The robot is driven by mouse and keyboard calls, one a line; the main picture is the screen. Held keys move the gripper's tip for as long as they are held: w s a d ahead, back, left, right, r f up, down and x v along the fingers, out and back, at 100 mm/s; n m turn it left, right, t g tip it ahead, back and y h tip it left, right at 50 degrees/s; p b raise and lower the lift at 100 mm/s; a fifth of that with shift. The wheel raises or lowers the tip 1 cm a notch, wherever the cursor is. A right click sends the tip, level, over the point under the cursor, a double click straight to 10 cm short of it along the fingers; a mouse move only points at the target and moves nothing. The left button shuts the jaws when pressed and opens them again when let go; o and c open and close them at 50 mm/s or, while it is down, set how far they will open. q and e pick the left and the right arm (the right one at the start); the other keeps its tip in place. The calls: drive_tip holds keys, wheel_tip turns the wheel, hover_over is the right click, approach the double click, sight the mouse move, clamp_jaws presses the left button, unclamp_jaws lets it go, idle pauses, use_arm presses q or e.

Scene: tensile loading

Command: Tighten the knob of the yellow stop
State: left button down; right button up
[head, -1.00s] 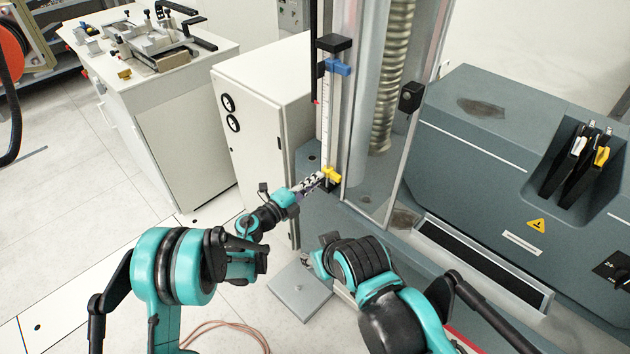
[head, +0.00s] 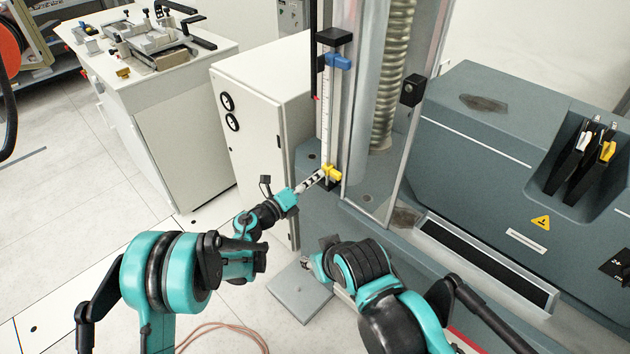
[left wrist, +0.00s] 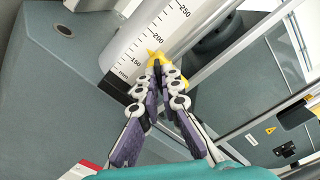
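The yellow stop (head: 332,173) sits low on the white ruled scale (head: 326,120), below the blue stop (head: 338,61). My left gripper (head: 322,175) reaches it from the lower left, with its fingertips at the stop's near side. In the left wrist view the two fingers (left wrist: 157,68) come together on the yellow stop (left wrist: 155,54), close to the 150–200 marks of the scale (left wrist: 140,48). They appear closed on its knob, which the fingertips mostly hide. My right gripper (head: 308,262) hangs low above a grey floor plate; its fingers are too small to read.
The clear guard and metal column (head: 372,110) stand just right of the scale. A white cabinet (head: 250,150) is on the left, and the grey machine body (head: 490,150) is on the right. A bench with fixtures (head: 150,60) stands at the back left.

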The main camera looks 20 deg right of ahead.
use_arm(q)
drive_tip(key=m+b, duration=0.2)
drive_tip(key=m, duration=0.9)
drive_tip(key=shift+m, duration=0.3)
idle(0.4)
drive_tip(key=c, duration=1.7)
unclamp_jaws()
drive_tip(key=v, duration=1.2)
